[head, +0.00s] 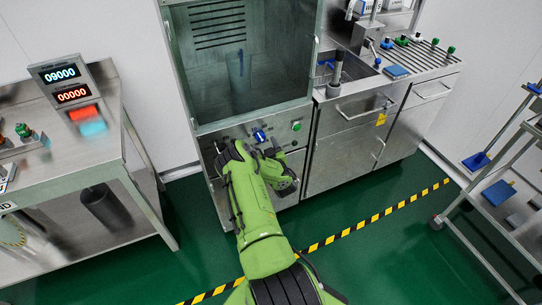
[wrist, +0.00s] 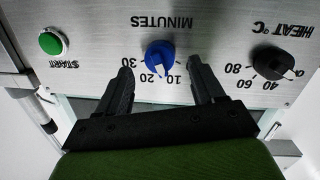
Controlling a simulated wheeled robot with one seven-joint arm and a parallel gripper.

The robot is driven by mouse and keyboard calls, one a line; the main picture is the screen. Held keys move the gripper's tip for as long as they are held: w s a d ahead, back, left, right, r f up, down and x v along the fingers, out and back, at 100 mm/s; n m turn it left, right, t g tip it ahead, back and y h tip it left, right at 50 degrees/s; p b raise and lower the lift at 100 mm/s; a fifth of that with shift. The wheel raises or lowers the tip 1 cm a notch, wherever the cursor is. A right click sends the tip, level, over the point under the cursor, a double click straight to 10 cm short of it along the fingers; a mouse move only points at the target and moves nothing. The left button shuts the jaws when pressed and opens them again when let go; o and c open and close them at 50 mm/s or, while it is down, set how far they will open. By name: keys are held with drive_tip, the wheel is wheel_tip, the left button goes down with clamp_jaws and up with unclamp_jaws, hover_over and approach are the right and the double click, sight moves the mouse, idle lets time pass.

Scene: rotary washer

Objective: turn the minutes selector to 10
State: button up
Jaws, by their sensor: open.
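The minutes selector (wrist: 160,56) is a blue knob with a white pointer mark, below the word MINUTES, on a brushed metal panel that appears upside down in the wrist view. Its mark points down in the picture, near the 20 and 10 labels; I cannot tell its exact setting. It also shows as a small blue knob in the head view (head: 260,136). My gripper (wrist: 160,78) is open, its two black fingers on either side of the knob's lower part, with visible gaps. Contact is not visible. In the head view my gripper (head: 278,165) is by the panel, partly hidden by my arm.
A green START button (wrist: 52,43) and a black heat knob (wrist: 272,62) flank the selector. The washer (head: 235,60) stands above the panel. A sink counter (head: 425,60) is to the right, a steel table (head: 70,150) to the left, a cart (head: 500,180) far right.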

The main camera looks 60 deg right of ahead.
drive_tip(key=p+v, duration=0.3)
drive_tip(key=v, duration=0.9)
drive_tip(key=shift+s+a, duration=0.25)
drive_tip(key=shift+s, duration=0.05)
